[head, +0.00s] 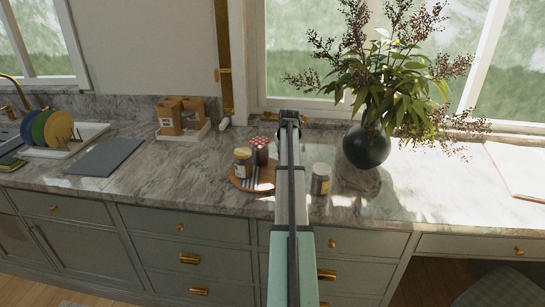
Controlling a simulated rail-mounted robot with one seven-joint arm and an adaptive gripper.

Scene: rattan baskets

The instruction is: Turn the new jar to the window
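A jar with a pale lid (320,179) stands upright on the marble counter, just right of my arm. A jar with a yellow lid (242,163) and a jar with a red-and-white checked lid (260,150) stand left of my arm, on or at a round wooden board (240,184). I cannot tell from this view which jar is the new one. The window (300,50) is behind the counter. My arm reaches forward between the jars; my gripper is hidden at or beyond its far end.
A dark round vase (366,147) with tall leafy branches stands right of the jars. A grey mat (106,157), a rack of coloured plates (55,130) and wooden blocks on a tray (183,117) are left. An open book (520,168) lies far right. The front counter is mostly clear.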

